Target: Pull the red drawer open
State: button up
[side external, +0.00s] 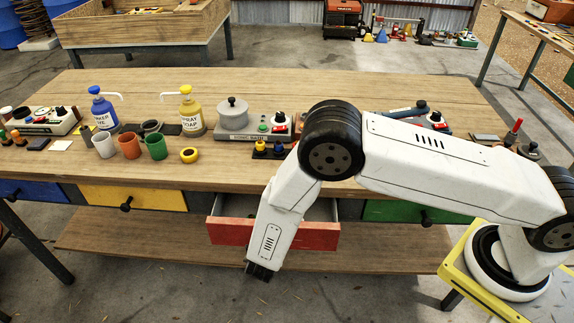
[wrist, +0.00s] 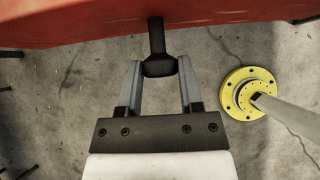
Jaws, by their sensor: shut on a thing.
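The red drawer (side external: 313,236) is partly pulled out from under the wooden workbench (side external: 405,168), with some of its inside showing. In the wrist view the red drawer front (wrist: 235,18) runs across the top, and its black knob (wrist: 158,66) points toward my gripper. My gripper (wrist: 159,75) is shut on the knob, one grey finger on each side of it. In the side view my gripper (side external: 260,272) is low in front of the drawer, and my arm hides the knob and part of the drawer front.
A blue drawer (side external: 30,192), a yellow drawer (side external: 150,198) and a green drawer (side external: 390,212) are shut beside it. Bottles, coloured cups (side external: 129,145) and a sonic bath (side external: 240,125) stand on the bench. A lower shelf (side external: 165,240) lies beneath.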

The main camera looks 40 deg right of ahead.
jog(key=shift+s+a, duration=1.6)
jog(key=shift+a, duration=0.05)
jog(key=o, duration=1.2)
jog(key=shift+o, duration=0.2)
jog(key=shift+s+r, duration=0.1)
jog(key=shift+r, duration=0.05)
jog(key=v, duration=0.6)
jog(key=shift+s+a+r, duration=0.2)
jog(key=shift+r, duration=0.05)
